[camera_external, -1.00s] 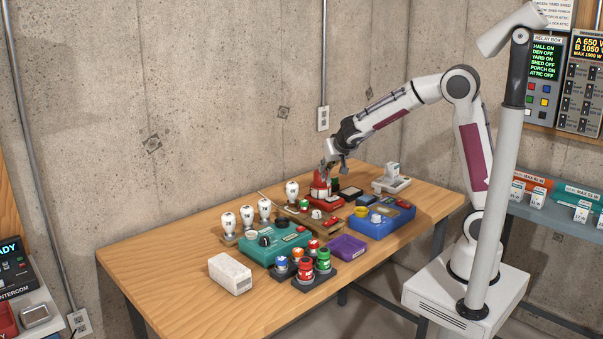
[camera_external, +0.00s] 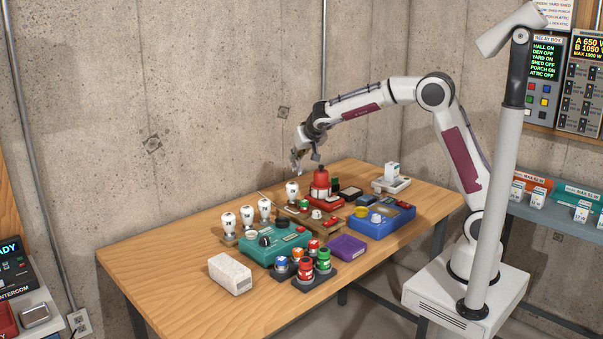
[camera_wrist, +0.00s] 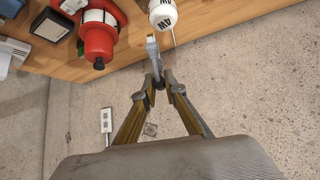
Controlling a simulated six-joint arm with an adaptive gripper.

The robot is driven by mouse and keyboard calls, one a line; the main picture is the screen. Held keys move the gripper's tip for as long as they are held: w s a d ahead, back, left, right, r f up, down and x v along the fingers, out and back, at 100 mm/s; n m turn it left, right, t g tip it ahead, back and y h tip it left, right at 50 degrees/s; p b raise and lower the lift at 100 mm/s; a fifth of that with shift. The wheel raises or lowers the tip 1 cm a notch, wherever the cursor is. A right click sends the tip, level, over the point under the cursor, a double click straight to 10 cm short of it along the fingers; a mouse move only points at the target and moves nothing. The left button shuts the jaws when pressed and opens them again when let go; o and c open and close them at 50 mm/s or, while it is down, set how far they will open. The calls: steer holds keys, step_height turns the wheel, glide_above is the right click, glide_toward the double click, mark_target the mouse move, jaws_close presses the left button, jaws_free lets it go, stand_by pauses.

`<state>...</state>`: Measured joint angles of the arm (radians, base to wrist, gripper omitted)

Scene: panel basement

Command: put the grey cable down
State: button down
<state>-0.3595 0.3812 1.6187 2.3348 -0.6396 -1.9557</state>
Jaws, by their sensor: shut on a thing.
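My gripper (camera_external: 296,164) is above the back of the wooden table, near the white bulbs. In the wrist view its two fingers (camera_wrist: 159,86) come together on the grey cable (camera_wrist: 153,52). The cable's grey end with a pale tip sticks out past the fingertips, clear of the table. In the external view the cable is too small to make out surely.
A red domed device (camera_external: 320,184) stands to the right of my gripper, and a white bulb (camera_external: 292,191) stands just below. Teal (camera_external: 275,244) and blue (camera_external: 382,217) boxes crowd the middle. The table's front left (camera_external: 170,280) is bare.

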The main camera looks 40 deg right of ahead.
steer(key=shift+w+a+f+n+y, duration=0.6)
steer(key=shift+w+a+n+y, duration=0.85)
steer(key=shift+w+a, duration=5.35)
steer(key=shift+s+a+f, duration=0.2)
steer(key=shift+f, duration=0.65)
steer(key=shift+s+a+f, duration=0.2)
steer(key=shift+f, duration=0.6)
steer(key=shift+s+a+f, duration=0.2)
steer(key=shift+f, duration=0.65)
steer(key=shift+f, duration=2.5)
steer(key=shift+f, duration=2.5)
steer(key=shift+f, duration=0.1)
